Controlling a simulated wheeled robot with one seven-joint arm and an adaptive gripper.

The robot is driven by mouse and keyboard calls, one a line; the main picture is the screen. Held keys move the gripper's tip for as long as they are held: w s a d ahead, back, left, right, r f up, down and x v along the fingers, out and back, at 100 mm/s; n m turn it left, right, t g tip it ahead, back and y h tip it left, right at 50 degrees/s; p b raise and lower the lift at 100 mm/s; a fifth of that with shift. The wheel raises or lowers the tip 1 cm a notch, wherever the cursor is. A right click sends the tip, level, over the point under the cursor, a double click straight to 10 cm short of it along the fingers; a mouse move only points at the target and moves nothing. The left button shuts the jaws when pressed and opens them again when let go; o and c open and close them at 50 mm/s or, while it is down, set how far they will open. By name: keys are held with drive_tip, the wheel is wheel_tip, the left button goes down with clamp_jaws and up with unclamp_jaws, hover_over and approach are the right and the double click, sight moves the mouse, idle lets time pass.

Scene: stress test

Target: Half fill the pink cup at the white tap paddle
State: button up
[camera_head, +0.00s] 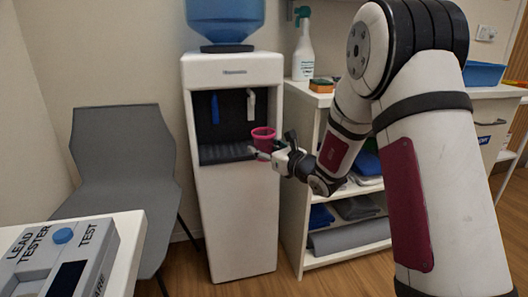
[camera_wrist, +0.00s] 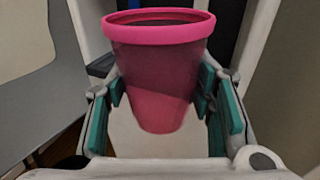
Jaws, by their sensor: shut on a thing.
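My gripper (camera_head: 263,153) is shut on the pink cup (camera_head: 263,138), with the cup upright and its open top upward. In the wrist view the cup (camera_wrist: 160,75) sits between the teal finger pads of my gripper (camera_wrist: 165,100). Its upper wall looks darker than its lower part, with a slanted line between; I cannot tell whether this is shading or water. The white tap paddle (camera_head: 251,104) is on the right of the dispenser recess. The cup is below it and slightly right, apparently in front of the recess. The inside bottom of the cup is hidden.
The white water dispenser (camera_head: 232,210) carries a blue bottle (camera_head: 225,20). A blue paddle (camera_head: 214,108) hangs left of the white one, above a dark drip tray (camera_head: 226,153). A shelf unit (camera_head: 294,190) stands close on the right. A grey chair (camera_head: 122,160) is left.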

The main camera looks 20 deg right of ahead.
drive_tip(key=shift+w, duration=0.1)
drive_tip(key=shift+w+p, duration=0.6)
drive_tip(key=shift+w, duration=5.85)
drive_tip(key=shift+w+p, duration=0.4)
drive_tip(key=shift+w, duration=0.9)
drive_tip(key=shift+s+f+b, duration=0.1)
drive_tip(key=shift+s+b, duration=0.8)
drive_tip(key=shift+s, duration=1.6)
drive_tip(key=shift+s, duration=5)
